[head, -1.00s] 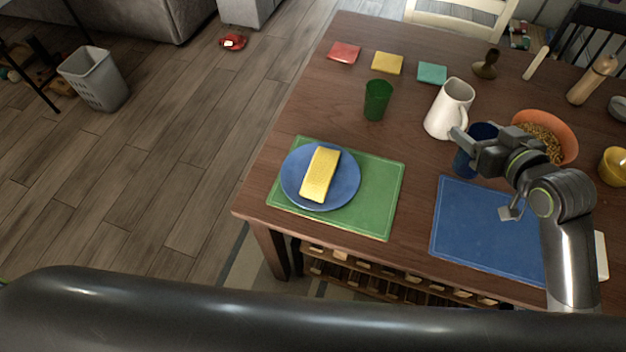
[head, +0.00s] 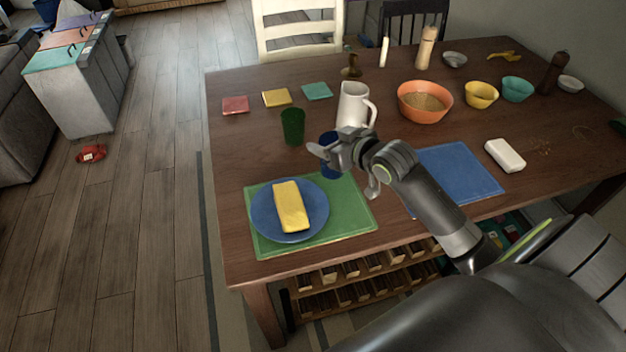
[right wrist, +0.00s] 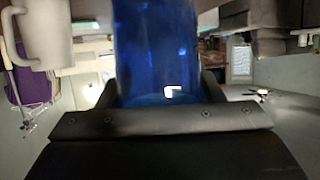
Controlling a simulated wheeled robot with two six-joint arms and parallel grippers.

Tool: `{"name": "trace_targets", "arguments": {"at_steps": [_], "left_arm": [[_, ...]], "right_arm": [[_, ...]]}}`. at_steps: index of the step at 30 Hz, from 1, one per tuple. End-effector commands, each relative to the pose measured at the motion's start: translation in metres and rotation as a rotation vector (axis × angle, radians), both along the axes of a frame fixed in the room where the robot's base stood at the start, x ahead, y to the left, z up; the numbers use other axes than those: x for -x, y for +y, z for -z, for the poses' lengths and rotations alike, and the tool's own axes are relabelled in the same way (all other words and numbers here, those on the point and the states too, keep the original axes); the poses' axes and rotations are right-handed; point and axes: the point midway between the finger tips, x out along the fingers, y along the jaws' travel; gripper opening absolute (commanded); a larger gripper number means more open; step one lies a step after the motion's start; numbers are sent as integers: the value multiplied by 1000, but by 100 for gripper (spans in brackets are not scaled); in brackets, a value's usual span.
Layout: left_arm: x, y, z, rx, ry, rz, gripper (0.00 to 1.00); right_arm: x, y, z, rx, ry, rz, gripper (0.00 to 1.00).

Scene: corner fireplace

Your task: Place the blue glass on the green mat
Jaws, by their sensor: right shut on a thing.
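The blue glass (head: 328,168) is upright at the far edge of the green mat (head: 352,212). My right gripper (head: 326,151) is shut on it and partly covers it. In the right wrist view the blue glass (right wrist: 155,50) fills the space between the fingers. I cannot tell whether its base touches the mat or hangs above it. A blue plate (head: 262,222) with a yellow cloth or sponge-like block (head: 290,207) lies on the mat's left part. The mat's right part is bare. My left gripper is not in view.
A green glass (head: 292,126) and a white jug (head: 352,105) stand behind the blue glass. A blue mat (head: 462,172) lies to the right, an orange bowl (head: 424,103) farther back. The wooden table's (head: 232,170) left edge is clear.

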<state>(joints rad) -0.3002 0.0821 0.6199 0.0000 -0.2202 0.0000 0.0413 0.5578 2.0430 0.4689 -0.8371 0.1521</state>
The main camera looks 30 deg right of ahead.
Motion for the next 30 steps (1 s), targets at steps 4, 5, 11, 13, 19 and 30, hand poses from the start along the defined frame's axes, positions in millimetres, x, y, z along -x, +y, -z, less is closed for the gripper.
{"name": "trace_targets", "arguments": {"at_steps": [4, 5, 11, 13, 19, 30], "left_arm": [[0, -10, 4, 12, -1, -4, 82], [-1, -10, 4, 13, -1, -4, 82], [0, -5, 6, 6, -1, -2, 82], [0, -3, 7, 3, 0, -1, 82], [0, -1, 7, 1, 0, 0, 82], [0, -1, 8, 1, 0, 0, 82]], "right_arm": [[0, 1, 22, -1, -1, -1, 33], [0, 1, 23, -1, -1, -1, 33], [0, 1, 42, -2, -1, 0, 33], [0, 1, 54, -3, 1, 0, 33], [0, 1, 63, 0, -3, -1, 33], [0, 1, 66, 0, -2, -1, 76]]}}
